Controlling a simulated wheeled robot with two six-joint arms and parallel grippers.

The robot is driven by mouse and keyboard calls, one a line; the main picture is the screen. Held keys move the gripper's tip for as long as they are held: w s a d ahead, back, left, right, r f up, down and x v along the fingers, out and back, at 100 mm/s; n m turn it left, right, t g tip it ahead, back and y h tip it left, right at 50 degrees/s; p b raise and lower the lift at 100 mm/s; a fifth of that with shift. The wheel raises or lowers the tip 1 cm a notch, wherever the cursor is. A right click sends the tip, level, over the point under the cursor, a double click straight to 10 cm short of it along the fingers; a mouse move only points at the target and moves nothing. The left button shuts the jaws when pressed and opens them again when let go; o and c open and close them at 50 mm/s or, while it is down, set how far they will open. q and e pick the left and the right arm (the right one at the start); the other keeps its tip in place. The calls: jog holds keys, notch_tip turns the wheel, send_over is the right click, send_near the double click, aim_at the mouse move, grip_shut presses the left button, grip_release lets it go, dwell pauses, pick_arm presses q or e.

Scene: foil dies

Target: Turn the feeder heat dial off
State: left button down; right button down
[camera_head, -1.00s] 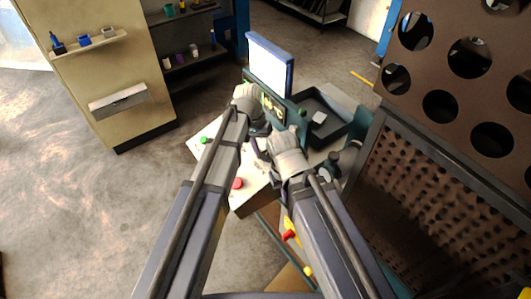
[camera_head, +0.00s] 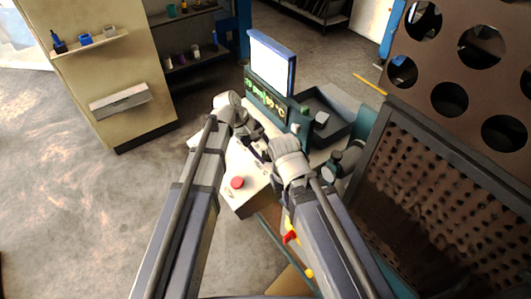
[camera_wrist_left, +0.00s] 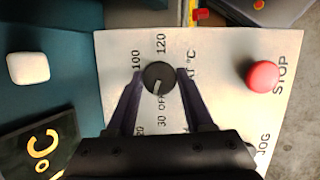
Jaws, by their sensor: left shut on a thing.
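The heat dial (camera_wrist_left: 158,78) is a small round black knob with a pale pointer mark, on a white panel (camera_wrist_left: 225,55). Printed labels around it include 100, 120 and OFF. The mark points down toward the OFF side; I cannot tell whether it lines up exactly. My left gripper (camera_wrist_left: 156,84) is shut on the dial, one finger on each side. In the head view, my left gripper (camera_head: 256,150) is low over the panel, and the dial is hidden there. My right wrist is beside it, with its fingertips hidden.
The red STOP button (camera_wrist_left: 263,76) is right of the dial; it also shows in the head view (camera_head: 237,182). A lit screen (camera_head: 271,62) and a green display (camera_head: 265,99) stand behind. A dark tray (camera_head: 335,112) is at the right. Open floor lies left.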

pick_arm(q)
jog(key=shift+n+t+h, duration=0.3)
jog(key=shift+n+t, duration=0.1)
jog(key=shift+n, duration=1.5)
jog(key=shift+c, duration=1.5)
grip_release()
jog(key=shift+b, duration=0.3)
jog(key=p+v, duration=0.6)
jog(key=v, duration=0.2)
jog(key=shift+p, duration=0.35)
